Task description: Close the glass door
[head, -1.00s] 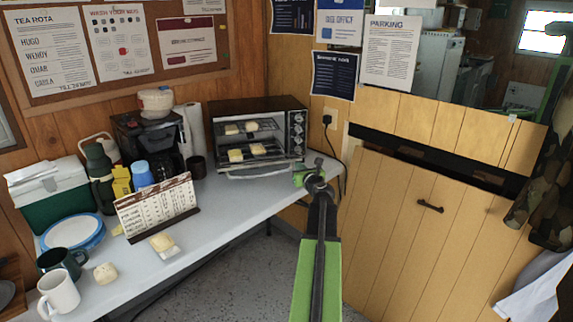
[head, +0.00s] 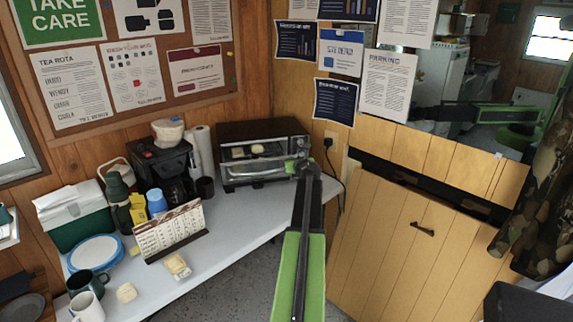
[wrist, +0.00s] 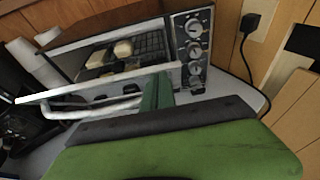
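The toaster oven (head: 292,133) stands at the back of the white table. Its glass door (head: 243,169) is hinged at the bottom and looks partly raised, tilted outward from the opening. In the wrist view the door's pale top edge (wrist: 60,93) and its bar handle (wrist: 95,108) slant across the left. Bread pieces (wrist: 122,48) lie on the racks inside. My gripper (head: 299,166) is at the right front of the oven, by the door's right end. In the wrist view one green finger (wrist: 158,94) stands close to that end; contact and the finger gap are unclear.
A calendar (head: 170,232), coffee maker (head: 165,165), flask (head: 117,195) and mugs (head: 87,306) stand on the table left of the oven. A plug with a black cable (head: 328,144) hangs on the wall to the right. The wooden half door (head: 400,240) is further right.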

